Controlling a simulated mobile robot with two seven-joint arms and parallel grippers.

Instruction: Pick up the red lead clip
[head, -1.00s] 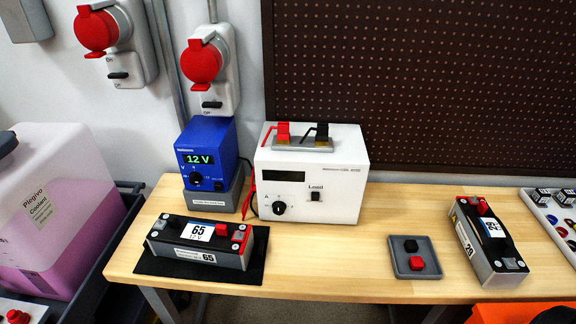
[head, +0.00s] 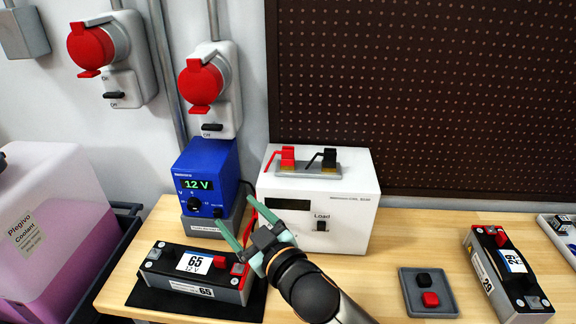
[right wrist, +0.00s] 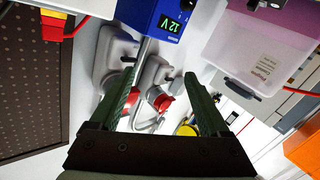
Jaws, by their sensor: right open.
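The red lead clip (head: 287,157) sits on a grey rest on top of the white load tester (head: 345,205), left of the black lead clip (head: 328,158). My right gripper (head: 237,213) has come in from below in the head view, its green fingers spread and empty. Its fingertips show left of and below the red clip, in front of the blue 12 V supply (head: 207,180). In the right wrist view the open fingers (right wrist: 162,76) have nothing between them. A red part at that view's upper left may be the clip, but I cannot tell. My left gripper is out of view.
A battery module marked 65 (head: 200,270) lies on a black mat, below the fingers in the picture. A grey tray (head: 445,308) with black and red caps and another module (head: 510,275) are at the right. Wall sockets and a pegboard (head: 430,90) stand behind.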

